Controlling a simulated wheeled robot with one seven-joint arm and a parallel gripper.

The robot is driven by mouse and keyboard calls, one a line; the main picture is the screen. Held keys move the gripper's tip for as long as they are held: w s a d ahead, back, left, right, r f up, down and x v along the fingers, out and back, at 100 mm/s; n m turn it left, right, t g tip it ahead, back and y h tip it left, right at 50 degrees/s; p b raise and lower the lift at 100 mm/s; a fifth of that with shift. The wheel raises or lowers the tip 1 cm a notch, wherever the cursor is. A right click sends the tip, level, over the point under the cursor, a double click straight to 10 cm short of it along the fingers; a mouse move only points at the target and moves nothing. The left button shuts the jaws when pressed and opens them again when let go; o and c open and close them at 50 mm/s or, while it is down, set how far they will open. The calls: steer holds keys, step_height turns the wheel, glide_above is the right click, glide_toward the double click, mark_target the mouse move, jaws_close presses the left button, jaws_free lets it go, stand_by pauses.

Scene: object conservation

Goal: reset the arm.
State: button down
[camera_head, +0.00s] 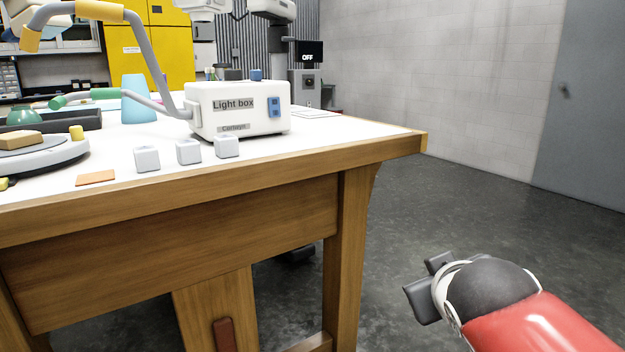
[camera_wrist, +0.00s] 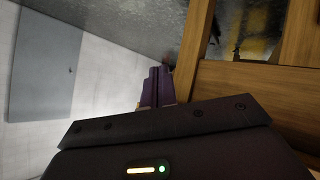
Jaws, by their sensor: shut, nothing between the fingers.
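My gripper (camera_head: 428,288) is at the lower right in the head view, at the end of my red arm. It hangs over the open floor, to the right of the wooden table (camera_head: 190,222) and apart from it. In the wrist view my gripper (camera_wrist: 156,88) shows as two dark fingers side by side, shut with nothing between them. The table's wooden frame (camera_wrist: 245,88) fills the right of that view.
A white light box (camera_head: 212,112), several pale cubes (camera_head: 188,151) and a round stand (camera_head: 40,160) are on the table. The table's right corner and leg (camera_head: 346,265) are the nearest obstacles. Grey floor (camera_head: 500,215) is clear to the right, up to a pale wall.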

steer(key=s+a+f+m+g+y, duration=0.2)
steer(key=s+f+g, duration=0.3)
steer(key=s+f, duration=0.7)
steer(key=shift+a+m, duration=0.6)
steer(key=shift+a, duration=0.05)
steer(key=shift+s+f, duration=0.1)
